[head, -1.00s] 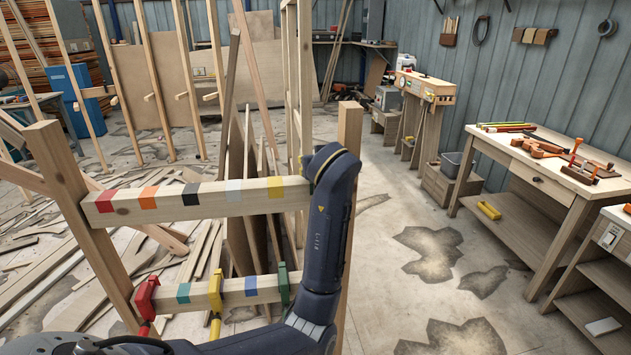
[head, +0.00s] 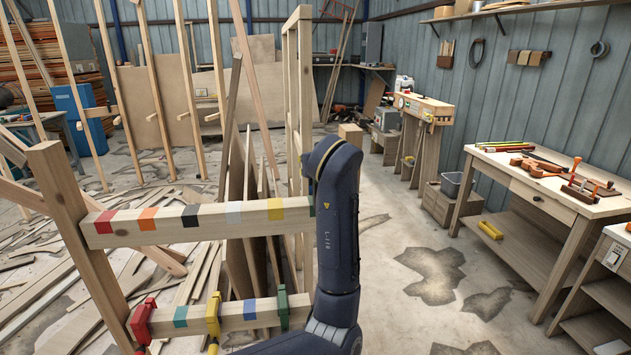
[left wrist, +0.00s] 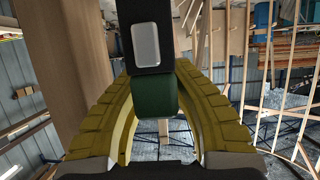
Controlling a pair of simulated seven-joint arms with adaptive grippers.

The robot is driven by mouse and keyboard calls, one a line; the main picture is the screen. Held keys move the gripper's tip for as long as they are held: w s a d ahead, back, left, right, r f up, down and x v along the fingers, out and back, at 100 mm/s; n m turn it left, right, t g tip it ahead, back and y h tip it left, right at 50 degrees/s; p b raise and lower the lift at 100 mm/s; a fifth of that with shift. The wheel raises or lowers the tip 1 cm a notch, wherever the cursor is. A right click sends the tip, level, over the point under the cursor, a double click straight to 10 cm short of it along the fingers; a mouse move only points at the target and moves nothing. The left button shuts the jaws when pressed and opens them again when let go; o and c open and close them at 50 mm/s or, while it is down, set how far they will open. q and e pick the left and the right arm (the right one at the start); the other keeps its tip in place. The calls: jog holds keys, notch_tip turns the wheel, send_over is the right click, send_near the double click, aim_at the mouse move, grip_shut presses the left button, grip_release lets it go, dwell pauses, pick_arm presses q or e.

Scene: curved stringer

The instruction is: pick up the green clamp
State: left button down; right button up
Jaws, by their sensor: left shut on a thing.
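In the head view a green clamp (head: 283,307) sits on the right part of the lower wooden rail (head: 260,311). My left arm stands just right of it and my left gripper is hidden in that view. In the left wrist view the yellowish fingers of my left gripper (left wrist: 155,84) are closed around a dark green clamp part (left wrist: 155,97), with a black block and grey plate above it. I cannot tell whether this is the clamp seen on the rail. My right gripper is not in view.
A yellow clamp (head: 213,314) and a red clamp (head: 143,322) sit on the lower rail. The upper rail (head: 170,223) bears coloured marks. A workbench (head: 548,175) with tools stands at the right. The floor between bench and frame is mostly clear.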

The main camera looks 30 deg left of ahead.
pick_arm(q)
notch_tip(320, 180, up, 14)
dwell(0.5)
jog(key=shift+r, duration=0.15)
dwell(0.6)
